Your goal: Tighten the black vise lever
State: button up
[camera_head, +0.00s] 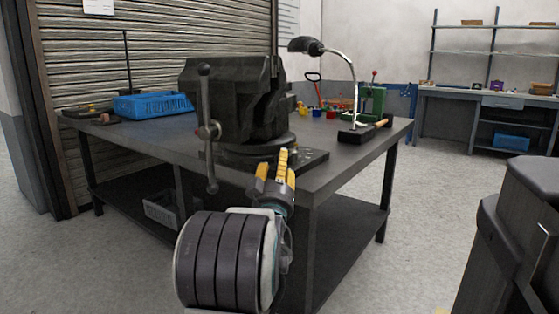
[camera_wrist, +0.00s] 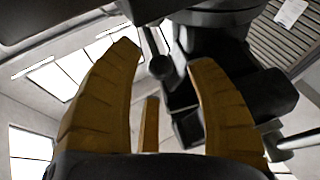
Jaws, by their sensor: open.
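The black vise (camera_head: 235,100) is mounted on the near corner of the dark workbench. Its lever (camera_head: 208,125) is a dark bar with a knob at each end, standing almost upright at the vise's front. My gripper (camera_head: 276,166) is to the right of the lever's lower end, in front of the bench edge, with yellow fingers pointing up. In the wrist view my gripper (camera_wrist: 168,80) is open, its fingers apart with nothing held. A rounded lever end (camera_wrist: 160,66) shows beyond the gap between the fingers, and the vise body (camera_wrist: 230,60) is behind. I cannot tell any contact.
The workbench (camera_head: 345,168) carries a blue crate (camera_head: 150,104) at left and a desk lamp (camera_head: 352,90) at right. A dark bulky object (camera_head: 515,235) stands at lower right. The floor (camera_head: 420,220) right of the bench is clear. Shelves stand at the back right.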

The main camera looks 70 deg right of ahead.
jog(key=shift+x, duration=1.4)
jog(key=shift+c, duration=0.2)
grip_shut()
